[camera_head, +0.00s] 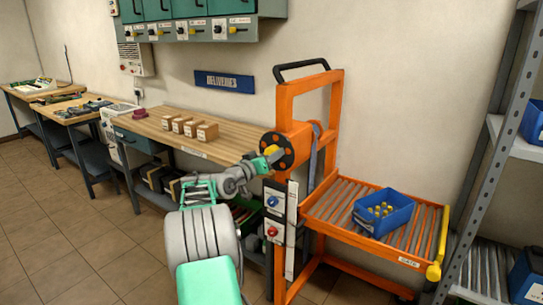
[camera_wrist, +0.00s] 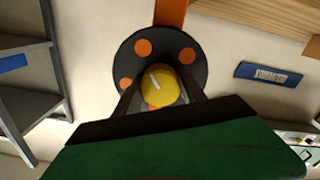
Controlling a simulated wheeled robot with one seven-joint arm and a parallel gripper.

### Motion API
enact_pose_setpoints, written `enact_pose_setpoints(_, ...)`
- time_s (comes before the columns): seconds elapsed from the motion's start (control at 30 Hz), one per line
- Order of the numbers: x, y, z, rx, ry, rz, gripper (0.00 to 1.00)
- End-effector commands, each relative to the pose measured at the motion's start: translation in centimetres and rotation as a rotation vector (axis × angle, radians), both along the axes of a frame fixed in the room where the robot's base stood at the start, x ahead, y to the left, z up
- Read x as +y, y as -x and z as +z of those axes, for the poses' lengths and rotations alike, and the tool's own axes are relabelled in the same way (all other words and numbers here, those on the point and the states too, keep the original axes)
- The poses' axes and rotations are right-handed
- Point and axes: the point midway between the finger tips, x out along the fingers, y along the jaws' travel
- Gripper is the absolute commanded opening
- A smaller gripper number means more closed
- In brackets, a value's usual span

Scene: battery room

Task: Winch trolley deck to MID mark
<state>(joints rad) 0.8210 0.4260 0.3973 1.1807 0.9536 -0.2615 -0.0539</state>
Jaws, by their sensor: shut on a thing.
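An orange winch trolley (camera_head: 283,185) stands right of the wooden bench. Its roller deck (camera_head: 328,210) carries a blue bin (camera_head: 370,224) holding several yellow-topped items. A black winch wheel with orange spots (camera_head: 270,143) is on the trolley's upper left; it also shows in the wrist view (camera_wrist: 125,56). My gripper (camera_head: 272,153) is at the wheel, shut on its yellow knob (camera_wrist: 160,85), with one finger on each side in the wrist view. A white vertical strip (camera_head: 292,230) runs down the mast; its marks are too small to read.
A blue knob (camera_head: 272,201) and a red knob (camera_head: 271,231) sit on the panel below the wheel. A wooden bench (camera_head: 160,124) with several small boxes stands left. Metal shelving (camera_head: 490,150) stands right. A yellow-ended bar (camera_head: 434,271) edges the deck.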

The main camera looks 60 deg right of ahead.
Motion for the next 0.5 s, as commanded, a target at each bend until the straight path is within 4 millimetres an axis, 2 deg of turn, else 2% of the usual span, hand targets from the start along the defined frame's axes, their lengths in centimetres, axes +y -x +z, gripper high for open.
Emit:
enact_pose_setpoints(0.3, 0.01, -0.04, -0.01, 0.001, -0.001, 0.001, 0.07)
enact_pose_setpoints(0.33, 0.01, -0.04, -0.01, 0.001, -0.001, 0.001, 0.49)
enact_pose_setpoints(0.5, 0.0, -0.02, -0.01, 0.001, 0.0, 0.0, 0.63)
